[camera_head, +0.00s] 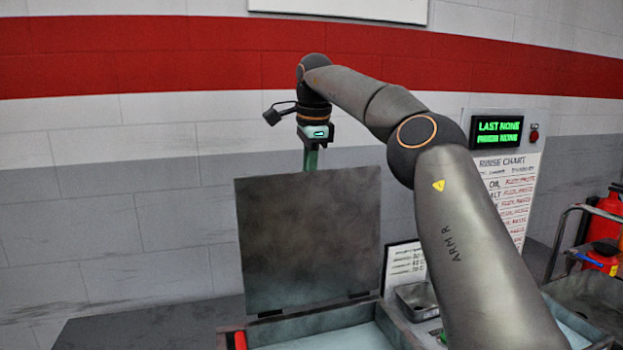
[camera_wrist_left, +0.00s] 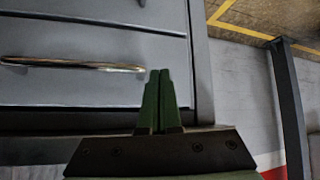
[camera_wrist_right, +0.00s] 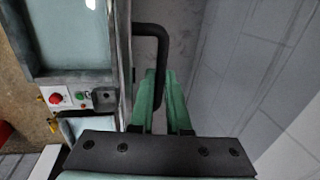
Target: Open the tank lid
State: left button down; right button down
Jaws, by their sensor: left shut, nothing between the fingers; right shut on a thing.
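The dark metal tank lid (camera_head: 308,240) stands upright on its rear hinges, above the open tank (camera_head: 398,322) with pale liquid inside. My right gripper (camera_head: 310,160) is at the lid's top edge, reaching down from above. In the right wrist view, the black bar handle (camera_wrist_right: 150,28) on the lid runs down to the fingers of my right gripper (camera_wrist_right: 161,80), which are shut on it; the gripped part is partly hidden. My left gripper (camera_wrist_left: 160,72) is shut and empty, in front of a grey drawer cabinet; it does not show in the head view.
A small metal tray (camera_head: 418,297) and a paper card (camera_head: 403,265) stand right of the lid. A rinse chart panel (camera_head: 515,185) with a green display is further right, beside a cart with red items (camera_head: 603,225). The grey drawer cabinet (camera_wrist_left: 95,88) has a long metal handle.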

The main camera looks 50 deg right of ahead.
jog(key=shift+w+d+f, duration=0.2)
jog(key=shift+w+d, duration=0.1)
jog(key=shift+w, duration=0.1)
dwell(0.4)
jog(key=c, duration=0.9)
grip_release()
jog(key=shift+d, duration=0.1)
jog(key=shift+r, duration=0.1)
